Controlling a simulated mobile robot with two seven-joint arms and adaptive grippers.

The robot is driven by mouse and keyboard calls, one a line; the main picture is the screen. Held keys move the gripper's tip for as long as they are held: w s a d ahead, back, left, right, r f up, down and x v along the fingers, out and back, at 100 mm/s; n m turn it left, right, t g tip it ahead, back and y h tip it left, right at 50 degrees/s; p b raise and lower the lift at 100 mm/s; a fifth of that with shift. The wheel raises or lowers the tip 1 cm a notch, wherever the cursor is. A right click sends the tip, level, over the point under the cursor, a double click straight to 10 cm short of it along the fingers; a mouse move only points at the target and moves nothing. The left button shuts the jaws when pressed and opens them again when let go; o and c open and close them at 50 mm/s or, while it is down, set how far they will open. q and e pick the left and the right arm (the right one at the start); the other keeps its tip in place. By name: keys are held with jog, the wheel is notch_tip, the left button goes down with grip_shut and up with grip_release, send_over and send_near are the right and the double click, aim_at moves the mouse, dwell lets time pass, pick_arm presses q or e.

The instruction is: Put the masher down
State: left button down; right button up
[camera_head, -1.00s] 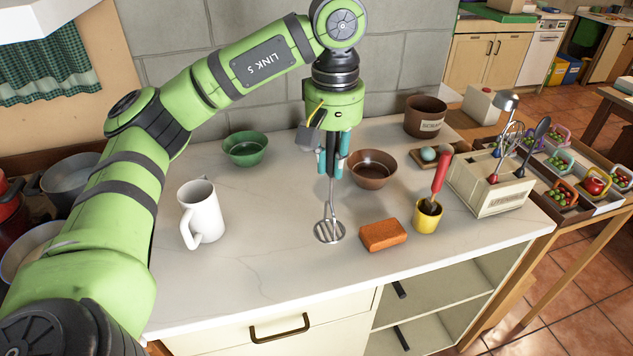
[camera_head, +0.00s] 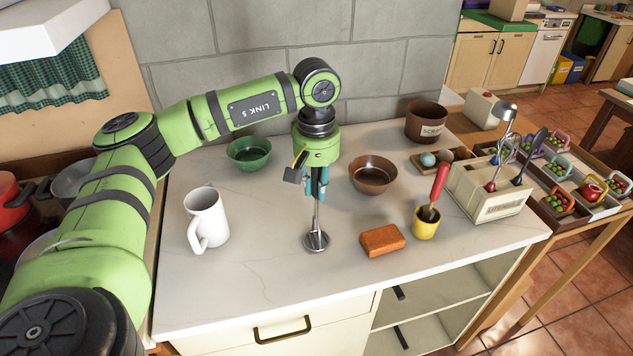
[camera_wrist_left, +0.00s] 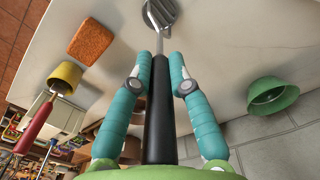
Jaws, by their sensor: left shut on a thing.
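The masher has a black handle (camera_wrist_left: 160,115) and a metal head (camera_head: 316,240). My left gripper (camera_head: 318,190) is shut on the handle and points down, with the masher hanging roughly upright, head lowest. The head is at or just above the worktop (camera_head: 270,280); I cannot tell whether it touches. In the left wrist view, the two teal fingers of my left gripper (camera_wrist_left: 160,85) lie on both sides of the handle, and the metal head (camera_wrist_left: 160,12) shows at the top edge. My right gripper is not in view.
A white mug (camera_head: 208,218) stands left of the masher, an orange sponge (camera_head: 382,240) right. A yellow pot (camera_head: 426,224) holds a red-handled tool (camera_head: 439,183). Green (camera_head: 249,153) and brown (camera_head: 373,175) bowls stand behind. A utensil box (camera_head: 488,196) is at the right. The front worktop is clear.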

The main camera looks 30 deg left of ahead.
pick_arm(q)
jog(key=shift+f, duration=0.15)
jog(key=c, duration=1.2)
grip_release()
jog(key=shift+o, duration=0.2)
jog(key=shift+r, duration=0.35)
notch_tip(320, 180, up, 6)
jog(key=shift+f+b, duration=0.1)
jog(key=shift+b, duration=1.1)
notch_tip(320, 180, up, 5)
jog(key=shift+f, duration=0.1)
jog(key=shift+s+r, duration=0.1)
jog(key=shift+r, duration=0.5)
